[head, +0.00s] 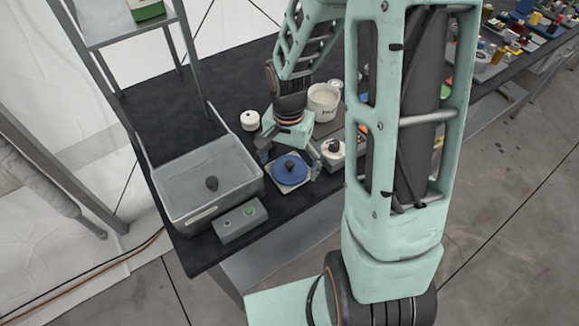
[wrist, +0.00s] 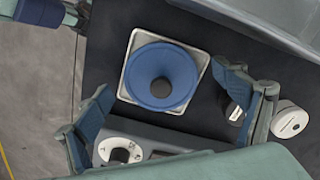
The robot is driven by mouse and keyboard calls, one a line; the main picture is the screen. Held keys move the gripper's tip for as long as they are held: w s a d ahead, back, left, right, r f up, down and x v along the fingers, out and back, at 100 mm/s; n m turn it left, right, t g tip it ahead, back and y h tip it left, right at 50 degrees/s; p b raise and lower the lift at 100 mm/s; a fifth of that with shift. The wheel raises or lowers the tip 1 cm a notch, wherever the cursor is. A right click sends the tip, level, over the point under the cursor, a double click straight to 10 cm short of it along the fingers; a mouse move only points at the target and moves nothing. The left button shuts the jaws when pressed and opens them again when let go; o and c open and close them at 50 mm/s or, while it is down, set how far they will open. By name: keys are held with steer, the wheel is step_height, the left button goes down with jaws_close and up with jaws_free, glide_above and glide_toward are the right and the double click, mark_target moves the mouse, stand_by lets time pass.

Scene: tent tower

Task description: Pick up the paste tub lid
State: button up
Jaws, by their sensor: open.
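A round blue lid with a dark knob (head: 289,170), the only blue lid I see and so likely the paste tub lid, lies on a pale square plate (head: 275,183). In the wrist view the blue lid (wrist: 180,70) sits near the middle, its dark knob pointing up at me. My gripper (head: 290,161) is open above it, with nothing between the fingers. In the wrist view the fingers of my gripper (wrist: 162,80) spread left and right of the lid. A gap to the lid is hard to judge.
A grey bin (head: 180,212) with a dark-knobbed thing inside stands left. A grey box with a green button (head: 240,222) is in front. A white tub with lettering (head: 323,101), a small white jar (head: 250,121) and a white dial box (head: 333,153) stand close by. Dark table is bare at back left.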

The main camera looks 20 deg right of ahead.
steer(key=shift+c, duration=0.3)
steer(key=c, duration=0.8)
steer(key=shift+s, duration=0.1)
steer(key=c, duration=0.3)
steer(key=shift+c, duration=0.2)
